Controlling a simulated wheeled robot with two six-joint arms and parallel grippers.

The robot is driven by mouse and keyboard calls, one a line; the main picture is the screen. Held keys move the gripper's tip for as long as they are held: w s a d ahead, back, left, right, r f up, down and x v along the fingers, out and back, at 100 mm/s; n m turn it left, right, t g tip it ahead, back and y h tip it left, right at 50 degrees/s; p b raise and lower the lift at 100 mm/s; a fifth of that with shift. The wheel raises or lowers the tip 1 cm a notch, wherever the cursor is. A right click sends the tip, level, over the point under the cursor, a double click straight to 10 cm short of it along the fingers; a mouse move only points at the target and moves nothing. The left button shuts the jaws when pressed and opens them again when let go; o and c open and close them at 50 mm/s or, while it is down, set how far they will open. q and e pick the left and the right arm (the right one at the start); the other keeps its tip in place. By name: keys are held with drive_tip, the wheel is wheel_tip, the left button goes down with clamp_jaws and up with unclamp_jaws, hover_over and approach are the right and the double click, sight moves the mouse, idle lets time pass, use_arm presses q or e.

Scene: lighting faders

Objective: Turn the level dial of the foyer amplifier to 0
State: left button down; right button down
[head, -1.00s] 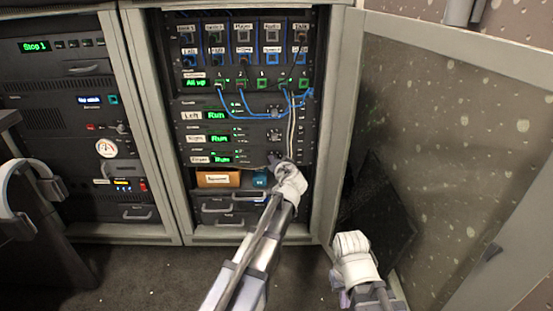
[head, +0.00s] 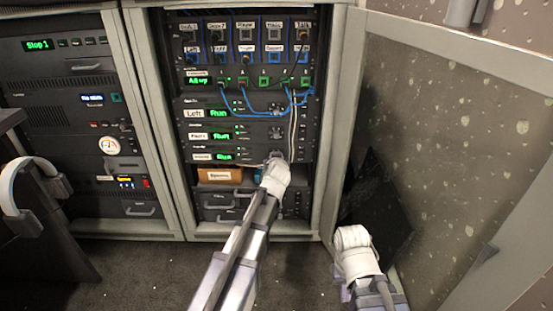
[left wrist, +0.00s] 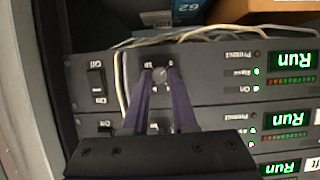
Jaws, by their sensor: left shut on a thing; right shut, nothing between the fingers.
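The foyer amplifier is the lowest of three stacked amplifiers (head: 213,157), with a green "Run" display. In the left wrist view, which is upside down, it is the top unit (left wrist: 215,78). Its small grey level dial (left wrist: 160,73) sits between the purple fingertips of my left gripper (left wrist: 158,78), which is shut on it. The dial's pointer and most of its scale are too small or covered to read. In the head view my left gripper (head: 276,160) hides the dial. My right gripper (head: 352,236) is shut and empty, low in front of the open cabinet door.
A rocker switch (left wrist: 97,82) and loose pale cables (left wrist: 122,70) are beside the dial. Blue patch cables (head: 262,110) hang above the amplifiers. A cardboard box (head: 218,175) stands below them. The open cabinet door (head: 450,130) bounds the right side.

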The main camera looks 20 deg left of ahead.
idle(0.4)
use_arm(q)
drive_tip(key=c, duration=0.7)
unclamp_jaws()
drive_tip(key=p+v, duration=0.3)
drive_tip(key=v, duration=0.4)
drive_tip(key=shift+s, duration=0.35)
drive_tip(key=shift+s+d+r, duration=0.1)
drive_tip(key=shift+d, duration=0.05)
